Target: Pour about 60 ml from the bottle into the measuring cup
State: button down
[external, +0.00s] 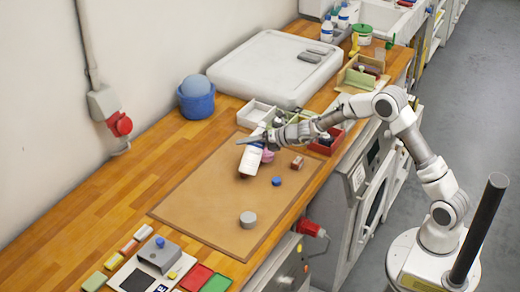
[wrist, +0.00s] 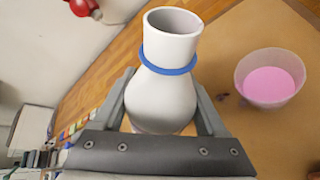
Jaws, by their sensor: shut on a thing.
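My gripper (external: 262,139) is shut on a white bottle (external: 250,160), which is held above the tan mat (external: 205,200). In the wrist view the bottle (wrist: 163,85) sits between both fingers. Its wide mouth is uncapped and a blue ring circles its neck. It looks tilted in the external view. The translucent measuring cup (wrist: 270,80) stands on the mat to the right of the bottle in the wrist view, with pink liquid inside. In the external view the cup (external: 268,156) is partly hidden behind the bottle. No stream shows between them. The cup's markings cannot be read.
A blue cap (external: 276,181), a reddish-brown block (external: 297,162) and a grey cylinder (external: 248,220) are on the mat. A red bin (external: 328,143) and white trays (external: 256,113) stand behind. A blue tub (external: 196,98) is near the wall. The mat's left part is clear.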

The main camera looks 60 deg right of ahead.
jog(key=r+b, duration=0.1)
jog(key=r+n+h+b, duration=0.1)
jog(key=shift+d+r+b, duration=0.15)
jog(key=shift+d+b, duration=0.1)
jog(key=shift+b, duration=0.05)
jog(key=r+b, duration=0.1)
jog(key=n+h+b, duration=0.1)
jog(key=shift+a+r+b, duration=0.15)
jog(key=shift+r+b, duration=0.15)
jog(key=shift+r, duration=0.05)
jog(key=n+h+b, duration=0.1)
jog(key=b, duration=0.3)
jog(key=n+h+b, duration=0.1)
jog(key=n+b, duration=0.1)
jog(key=b, duration=0.3)
jog(key=shift+w+a+r+t+h, duration=0.1)
jog(key=shift+r+t+h, duration=0.2)
jog(key=shift+t, duration=0.1)
jog(key=shift+b, duration=0.3)
jog(key=shift+r+n+h+b, duration=0.2)
jog(key=shift+n+h+b, duration=0.1)
jog(key=shift+n+b, duration=0.1)
dwell(0.4)
